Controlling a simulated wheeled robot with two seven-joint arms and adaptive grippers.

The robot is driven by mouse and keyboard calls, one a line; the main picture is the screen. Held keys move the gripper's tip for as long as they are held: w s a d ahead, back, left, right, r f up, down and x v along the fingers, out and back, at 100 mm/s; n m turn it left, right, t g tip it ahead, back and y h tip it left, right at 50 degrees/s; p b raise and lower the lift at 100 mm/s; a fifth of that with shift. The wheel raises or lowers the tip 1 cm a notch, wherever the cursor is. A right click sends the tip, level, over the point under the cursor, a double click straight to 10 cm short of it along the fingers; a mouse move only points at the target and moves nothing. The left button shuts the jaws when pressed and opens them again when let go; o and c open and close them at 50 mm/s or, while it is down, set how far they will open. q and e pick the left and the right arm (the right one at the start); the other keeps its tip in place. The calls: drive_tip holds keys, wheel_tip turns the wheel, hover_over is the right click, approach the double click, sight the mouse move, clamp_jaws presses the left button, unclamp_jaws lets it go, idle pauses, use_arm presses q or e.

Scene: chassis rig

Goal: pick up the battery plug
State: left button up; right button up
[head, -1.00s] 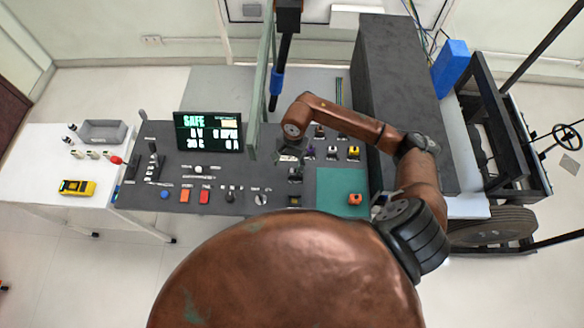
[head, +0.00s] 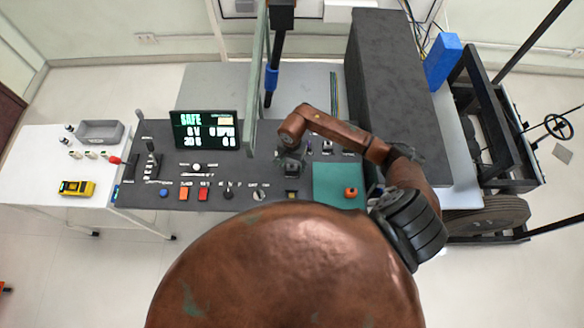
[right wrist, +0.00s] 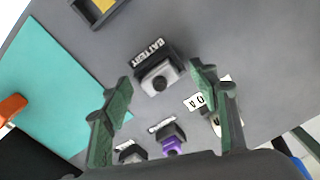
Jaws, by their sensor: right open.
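The battery plug (right wrist: 157,82) is a grey block with a round black centre, beside a raised black label reading BATTERY. It sits on the grey console panel in the right wrist view. My right gripper (right wrist: 163,112) is open, its two green fingers apart on either side of the plug's lower end in that picture, with nothing held between them. In the head view my right gripper (head: 290,157) is over the right part of the console, and it hides much of what is beneath. Whether the fingers touch the plug cannot be told. My left gripper is not in view.
A purple connector (right wrist: 173,140) and a white-labelled part stand close by the gripper. A teal mat (head: 325,182) with an orange part (head: 351,192) lies to the right. A lit display (head: 206,131) and an upright green-edged panel (head: 256,85) stand left of the arm.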

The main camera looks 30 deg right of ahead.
drive_tip(key=shift+c, duration=0.6)
drive_tip(key=c, duration=1.1)
drive_tip(key=shift+r, duration=0.15)
